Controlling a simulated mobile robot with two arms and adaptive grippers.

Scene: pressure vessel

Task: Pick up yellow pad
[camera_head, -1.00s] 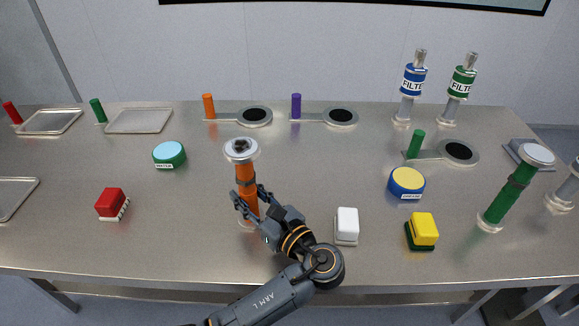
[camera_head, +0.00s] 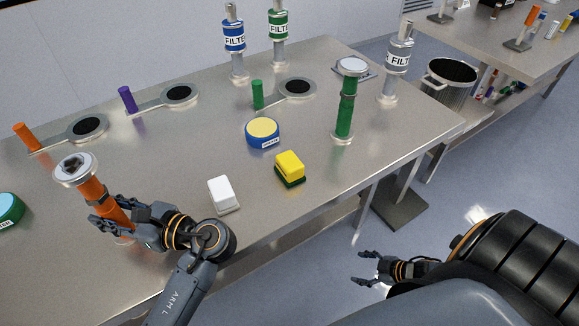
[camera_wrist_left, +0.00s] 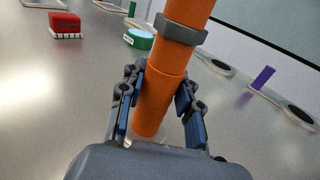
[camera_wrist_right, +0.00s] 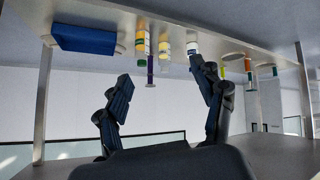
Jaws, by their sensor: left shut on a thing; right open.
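The yellow pad (camera_head: 289,166) has a dark green base and lies near the table's front edge in the head view. A white pad (camera_head: 222,193) lies to its left. My left gripper (camera_head: 110,215) is shut around the lower part of an orange cylinder (camera_head: 93,190) with a silver cap, which stands on the table. The left wrist view shows the fingers on both sides of the orange cylinder (camera_wrist_left: 160,90). My right gripper (camera_head: 368,268) is open and empty, off the table's front edge at lower right. In the right wrist view its fingers (camera_wrist_right: 160,95) are apart with nothing between them.
A blue container with yellow lid (camera_head: 262,132) stands behind the yellow pad. A green cylinder (camera_head: 345,115) stands to its right. Filters (camera_head: 235,40), round-ended plates (camera_head: 297,88) and a bin (camera_head: 449,80) are farther back. Bare tabletop surrounds the yellow pad.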

